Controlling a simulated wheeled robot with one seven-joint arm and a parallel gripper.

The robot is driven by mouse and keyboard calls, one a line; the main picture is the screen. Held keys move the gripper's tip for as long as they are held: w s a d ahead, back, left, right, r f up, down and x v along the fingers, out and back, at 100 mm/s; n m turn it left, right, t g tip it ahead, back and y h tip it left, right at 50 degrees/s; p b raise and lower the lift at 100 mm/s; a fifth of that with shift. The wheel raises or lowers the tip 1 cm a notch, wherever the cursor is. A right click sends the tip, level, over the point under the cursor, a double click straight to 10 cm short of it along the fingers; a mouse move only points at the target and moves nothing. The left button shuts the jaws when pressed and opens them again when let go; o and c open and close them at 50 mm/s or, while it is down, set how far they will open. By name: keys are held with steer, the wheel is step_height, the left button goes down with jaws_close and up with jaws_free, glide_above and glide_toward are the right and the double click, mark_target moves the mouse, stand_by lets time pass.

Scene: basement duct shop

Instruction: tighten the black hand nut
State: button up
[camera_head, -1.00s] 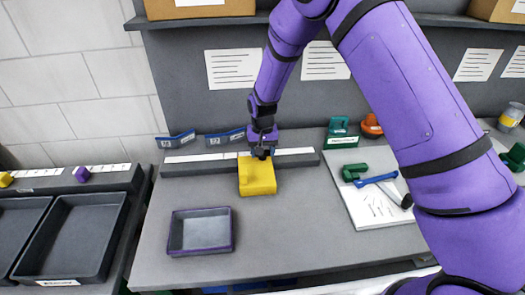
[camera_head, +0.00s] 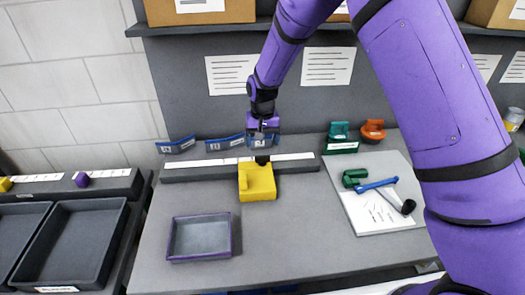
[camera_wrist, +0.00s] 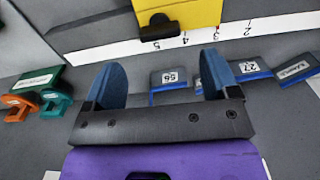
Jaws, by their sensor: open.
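The black hand nut (camera_head: 262,160) sits at the back edge of the yellow block (camera_head: 257,183), which stands against the pale scale strip on the bench. In the wrist view the nut (camera_wrist: 158,28) is a dark bar-like knob on the edge of the yellow block (camera_wrist: 185,12), near the scale's marks. My gripper (camera_head: 262,130) is above and behind the nut, apart from it. In the wrist view my gripper (camera_wrist: 160,75) has its two blue fingers wide apart with nothing between them. I cannot tell how tight the nut is.
Blue labelled holders (camera_head: 222,142) line the bench back. A green item (camera_head: 341,138) and an orange one (camera_head: 373,131) stand at back right. A white sheet (camera_head: 372,212) holds tools. A grey tray (camera_head: 200,236) is front left. The front middle bench is clear.

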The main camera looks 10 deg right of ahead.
mark_target(262, 156)
steer(key=shift+r, duration=1.85)
